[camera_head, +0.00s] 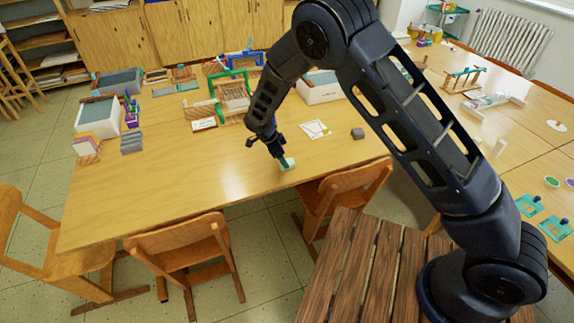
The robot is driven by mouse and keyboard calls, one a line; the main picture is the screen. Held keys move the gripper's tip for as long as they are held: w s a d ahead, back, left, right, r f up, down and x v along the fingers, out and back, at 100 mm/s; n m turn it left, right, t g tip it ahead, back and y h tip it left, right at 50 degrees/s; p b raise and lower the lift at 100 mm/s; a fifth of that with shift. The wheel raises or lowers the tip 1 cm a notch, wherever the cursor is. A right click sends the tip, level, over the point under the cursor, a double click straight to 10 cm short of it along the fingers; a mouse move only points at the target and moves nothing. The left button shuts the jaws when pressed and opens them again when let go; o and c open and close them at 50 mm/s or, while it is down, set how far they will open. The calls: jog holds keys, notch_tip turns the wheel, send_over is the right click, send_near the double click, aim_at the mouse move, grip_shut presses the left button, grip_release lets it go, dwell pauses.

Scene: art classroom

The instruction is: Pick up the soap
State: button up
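A small pale block with a teal part (288,164) lies on or just above the wooden table near its front edge; it looks like the soap, but it is too small to be sure. My gripper (281,157) points down right at this block, and its fingers partly hide it. I cannot tell whether the fingers are shut on the block or only around or beside it. A small dark grey block (358,133) lies apart to the right on the same table (200,185).
A white card (315,129) lies just behind my gripper. White bins (99,119), green frames and printing tools stand along the table's back and left. Wooden chairs (182,247) stand against the front edge. The front middle of the table is clear.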

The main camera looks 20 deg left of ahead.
jog(key=x, duration=0.3)
jog(key=shift+w+d+f, duration=0.15)
jog(key=shift+w+f, duration=0.05)
jog(key=shift+f, duration=0.05)
jog(key=shift+c, duration=0.2)
jog(key=c, duration=1)
jog(key=shift+r, duration=0.1)
jog(key=shift+c, duration=0.2)
